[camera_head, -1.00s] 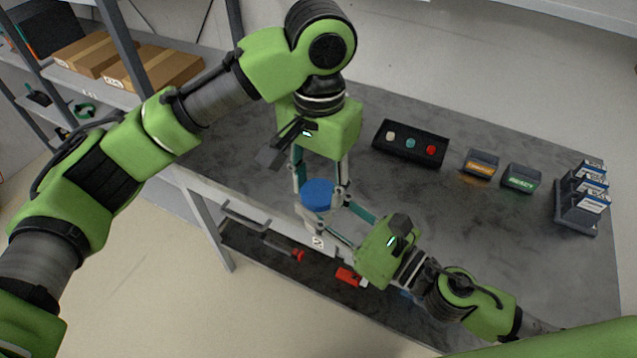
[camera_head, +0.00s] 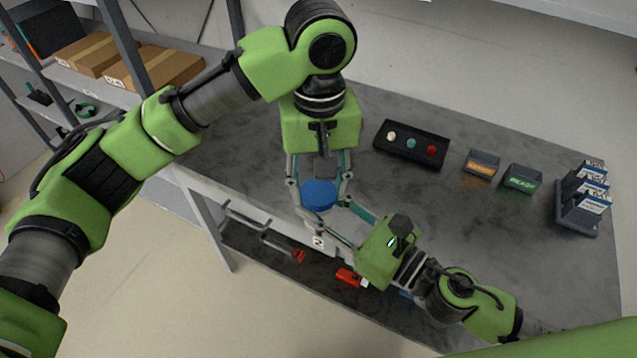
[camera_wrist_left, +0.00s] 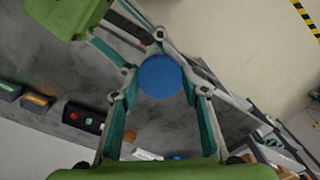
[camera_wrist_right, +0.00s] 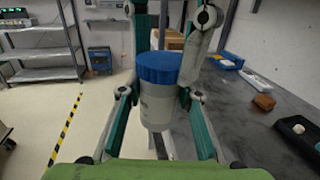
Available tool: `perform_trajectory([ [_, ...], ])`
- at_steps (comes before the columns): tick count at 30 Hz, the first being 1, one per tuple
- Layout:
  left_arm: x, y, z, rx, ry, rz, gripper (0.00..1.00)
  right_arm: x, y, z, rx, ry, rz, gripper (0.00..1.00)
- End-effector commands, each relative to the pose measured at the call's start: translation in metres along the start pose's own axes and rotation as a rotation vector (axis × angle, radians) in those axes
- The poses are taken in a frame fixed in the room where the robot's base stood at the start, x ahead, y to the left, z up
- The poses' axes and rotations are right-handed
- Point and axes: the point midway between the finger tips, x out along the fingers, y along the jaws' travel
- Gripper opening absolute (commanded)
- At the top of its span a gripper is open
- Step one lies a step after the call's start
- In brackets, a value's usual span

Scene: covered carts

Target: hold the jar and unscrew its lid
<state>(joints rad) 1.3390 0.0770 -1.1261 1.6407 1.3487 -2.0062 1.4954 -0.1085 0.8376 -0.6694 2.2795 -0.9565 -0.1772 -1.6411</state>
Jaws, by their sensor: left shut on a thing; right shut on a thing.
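The jar (camera_wrist_right: 157,110) is pale, with a ribbed blue lid (camera_head: 319,195). It is upright and held in the air over the front edge of the grey table. My left gripper (camera_head: 319,186) comes from above and is shut on the blue lid. The lid fills the space between its fingertips in the left wrist view (camera_wrist_left: 160,76). My right gripper (camera_wrist_right: 158,97) comes from the side and is shut on the jar body below the lid. In the head view the lid and fingers hide most of the jar body.
On the grey table (camera_head: 400,230) lie a black button box (camera_head: 411,144), two lit signs (camera_head: 481,163) (camera_head: 521,178) and a rack of boxes (camera_head: 583,200). Red-handled items (camera_head: 347,276) lie on the shelf below. Cardboard boxes (camera_head: 150,69) stand on shelving at left.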

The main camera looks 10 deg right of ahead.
Motion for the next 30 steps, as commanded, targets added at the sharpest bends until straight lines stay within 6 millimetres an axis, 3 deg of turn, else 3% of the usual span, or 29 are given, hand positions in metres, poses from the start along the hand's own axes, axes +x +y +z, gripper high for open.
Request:
perform_trajectory([
  [30,-0.022,0.000,0.000,0.001,0.000,-0.001,0.15,0.000,-0.001,0.000,-0.001,0.001,-0.002,0.00],
])
